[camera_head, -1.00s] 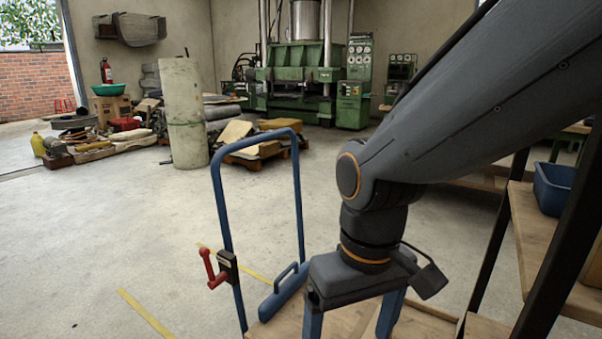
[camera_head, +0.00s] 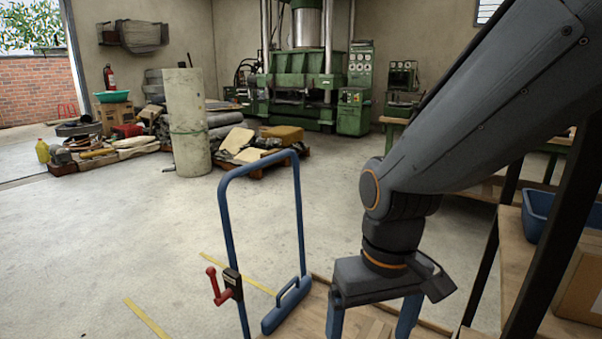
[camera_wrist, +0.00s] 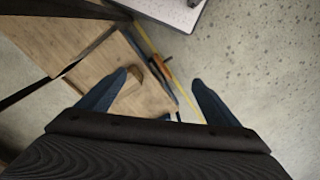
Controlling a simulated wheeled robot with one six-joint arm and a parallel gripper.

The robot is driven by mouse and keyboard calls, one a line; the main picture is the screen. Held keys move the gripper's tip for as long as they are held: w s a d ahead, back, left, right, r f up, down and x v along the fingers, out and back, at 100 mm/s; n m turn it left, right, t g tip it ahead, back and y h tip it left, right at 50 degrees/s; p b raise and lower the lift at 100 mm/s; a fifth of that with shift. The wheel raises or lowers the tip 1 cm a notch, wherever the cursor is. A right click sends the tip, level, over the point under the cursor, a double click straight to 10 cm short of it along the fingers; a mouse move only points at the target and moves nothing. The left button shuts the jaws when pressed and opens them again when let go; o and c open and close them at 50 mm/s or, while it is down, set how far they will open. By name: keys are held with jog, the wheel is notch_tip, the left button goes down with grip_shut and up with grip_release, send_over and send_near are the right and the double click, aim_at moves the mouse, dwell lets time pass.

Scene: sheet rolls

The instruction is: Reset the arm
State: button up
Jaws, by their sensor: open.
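My gripper (camera_head: 370,325) points down at the lower right of the head view, its two blue fingers apart and cut off by the bottom edge. In the wrist view the open blue fingers (camera_wrist: 160,85) show with nothing held between them. Below them is a wooden cart deck (camera_wrist: 133,100) with a small wooden block (camera_wrist: 131,83) on it. The cart's blue handle frame (camera_head: 224,235) stands left of my gripper in the head view, with a red-handled clamp (camera_head: 230,287) on its post. My gripper is apart from the frame.
A shelf rack with wooden boards (camera_head: 518,255) and a blue bin (camera_head: 537,212) stands close on the right. A tall roll (camera_head: 187,125), pallets and a green press (camera_head: 305,80) are farther back. The concrete floor at left is open, with yellow lines (camera_head: 147,318).

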jog(key=s+d+r+m+p, duration=0.1)
jog(key=d+r+m+p, duration=0.1)
jog(key=d+r+p, duration=0.6)
jog(key=shift+d+r+m+p, duration=0.35)
jog(key=shift+r+p, duration=0.6)
jog(key=shift+p, duration=1.95)
jog(key=shift+s, duration=0.1)
